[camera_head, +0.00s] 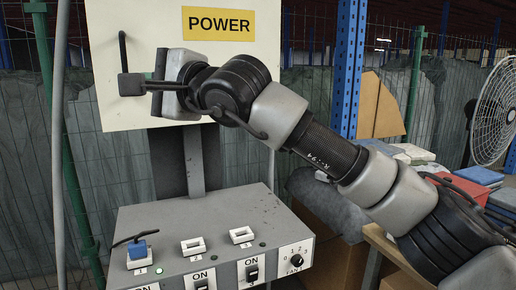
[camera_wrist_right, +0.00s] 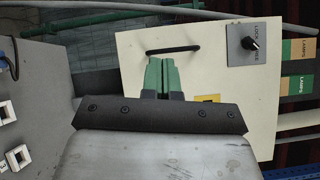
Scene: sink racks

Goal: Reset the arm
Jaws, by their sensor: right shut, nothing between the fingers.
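My right arm comes in from the right in the head view. Its gripper (camera_head: 157,68) is in front of the cream POWER panel (camera_head: 265,60), right of the panel's black bar handle (camera_head: 122,50). In the right wrist view the green fingers (camera_wrist_right: 161,74) are together and empty. There they point toward the black handle (camera_wrist_right: 173,50), with the tips just below it in the picture. I cannot tell whether they touch it. My left gripper is not in view.
Below the panel is a grey control box (camera_head: 190,214) with white switches, a blue plug (camera_head: 137,249) and a dial (camera_head: 296,261). A blue post (camera_head: 346,70) and a fan (camera_head: 496,112) stand at right. The wrist view shows a lock knob (camera_wrist_right: 253,44).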

